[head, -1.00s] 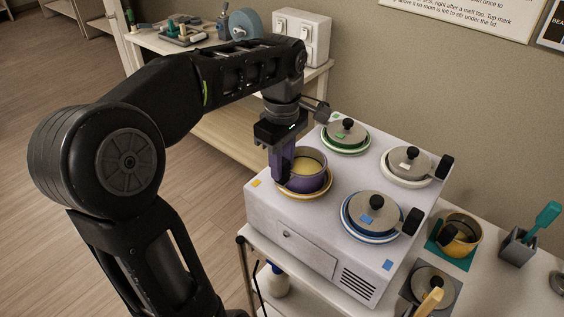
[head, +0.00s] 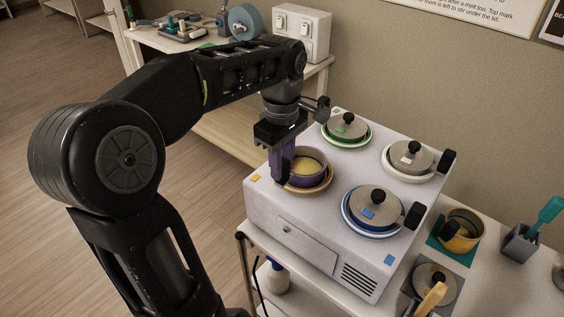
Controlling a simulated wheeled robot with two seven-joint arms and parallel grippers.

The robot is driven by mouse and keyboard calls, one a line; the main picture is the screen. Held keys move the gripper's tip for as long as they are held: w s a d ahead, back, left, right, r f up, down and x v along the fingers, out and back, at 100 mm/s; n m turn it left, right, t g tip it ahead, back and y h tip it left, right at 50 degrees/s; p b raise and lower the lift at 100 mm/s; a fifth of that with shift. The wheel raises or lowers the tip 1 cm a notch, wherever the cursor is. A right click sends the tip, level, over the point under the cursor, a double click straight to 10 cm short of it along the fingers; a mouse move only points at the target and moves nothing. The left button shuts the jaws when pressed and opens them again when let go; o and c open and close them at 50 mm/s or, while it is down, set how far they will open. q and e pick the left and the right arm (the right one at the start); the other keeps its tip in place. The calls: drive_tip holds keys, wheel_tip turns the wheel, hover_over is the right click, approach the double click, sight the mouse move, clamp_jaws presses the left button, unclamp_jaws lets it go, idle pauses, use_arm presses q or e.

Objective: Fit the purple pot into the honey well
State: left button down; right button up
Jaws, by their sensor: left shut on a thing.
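The purple pot (head: 311,176), with yellow wax inside, is at the front left of the white warmer (head: 262,205). The honey well (head: 313,191) shows as a yellow-orange ring around the pot's lower part. The pot looks low within the ring; I cannot tell whether it rests on the bottom. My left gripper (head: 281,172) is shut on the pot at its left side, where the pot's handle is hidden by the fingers. My right gripper is not in view.
Lidded pots sit in the green-ringed (head: 346,131), white-ringed (head: 409,158) and blue-ringed (head: 374,212) wells. A honey-coloured pot (head: 461,231) stands on a teal mat to the right, near a grey holder (head: 519,243).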

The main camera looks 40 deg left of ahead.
use_arm(q)
drive_tip(key=shift+f+b, duration=0.7)
drive_tip(key=shift+f, duration=0.2)
drive_tip(key=c, duration=1.1)
unclamp_jaws()
drive_tip(key=shift+r, duration=0.2)
drive_tip(key=shift+r+p, duration=3.25)
drive_tip(key=shift+r, duration=0.55)
